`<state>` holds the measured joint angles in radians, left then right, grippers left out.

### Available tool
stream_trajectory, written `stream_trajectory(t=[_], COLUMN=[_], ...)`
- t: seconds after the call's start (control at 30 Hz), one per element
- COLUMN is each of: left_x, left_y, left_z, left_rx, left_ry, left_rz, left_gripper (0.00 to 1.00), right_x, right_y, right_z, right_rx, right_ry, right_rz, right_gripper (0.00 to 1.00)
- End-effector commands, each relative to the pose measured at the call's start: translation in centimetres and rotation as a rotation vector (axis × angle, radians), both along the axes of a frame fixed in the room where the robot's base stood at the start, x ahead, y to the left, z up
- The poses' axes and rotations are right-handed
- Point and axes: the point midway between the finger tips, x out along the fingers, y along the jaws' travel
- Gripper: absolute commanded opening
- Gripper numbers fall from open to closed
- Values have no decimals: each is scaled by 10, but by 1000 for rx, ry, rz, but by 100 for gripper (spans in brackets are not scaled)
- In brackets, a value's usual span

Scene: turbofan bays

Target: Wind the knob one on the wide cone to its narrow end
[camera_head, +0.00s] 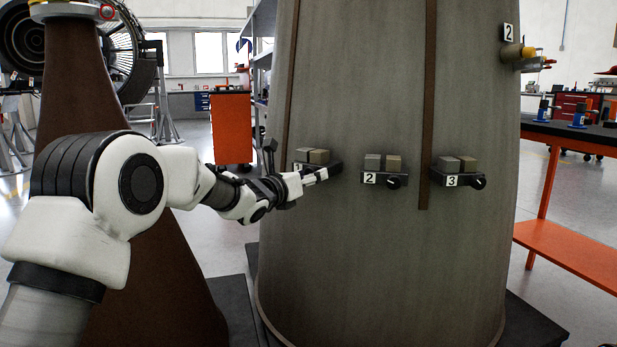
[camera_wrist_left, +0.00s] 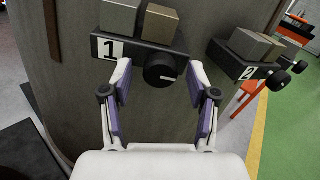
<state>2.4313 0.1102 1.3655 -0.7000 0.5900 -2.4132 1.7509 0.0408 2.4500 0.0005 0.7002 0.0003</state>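The wide grey cone (camera_head: 340,255) stands in front of me, with boxes labelled 1, 2 and 3 in a row. Knob one (camera_wrist_left: 160,69) is black and round, with a short white mark pointing right and slightly down in the left wrist view. It sits on the box labelled 1 (camera_wrist_left: 108,48). My left gripper (camera_head: 324,173) is at this box; its purple-padded fingers are open on either side of knob one, with gaps showing. In the head view my gripper hides knob one. My right gripper is not in view.
Knob two (camera_head: 392,182) and knob three (camera_head: 478,183) are close by on the right. A narrower brown cone (camera_head: 150,260) stands left, behind my left arm. An orange table (camera_head: 570,135) is at the right.

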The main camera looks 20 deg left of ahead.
Motion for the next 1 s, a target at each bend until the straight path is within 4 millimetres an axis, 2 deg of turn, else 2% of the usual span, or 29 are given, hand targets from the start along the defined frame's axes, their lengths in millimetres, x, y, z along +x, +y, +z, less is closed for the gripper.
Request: stream_trajectory(t=[0.17,0.27,0.5,0.7,1.0], left_x=[-4,-16,-74,-109,-115], left_y=[2,6,23,34,35], left_z=[1,2,1,1,0], left_rx=[-1,-2,-5,-3,0], left_ry=[-1,-1,1,0,0], left_rz=[0,0,0,1,0], left_gripper=[60,60,60,60,60], right_x=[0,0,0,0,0], right_y=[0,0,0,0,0], right_z=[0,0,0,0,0], right_rx=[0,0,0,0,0], right_ry=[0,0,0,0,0], right_rz=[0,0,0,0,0], right_gripper=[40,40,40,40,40])
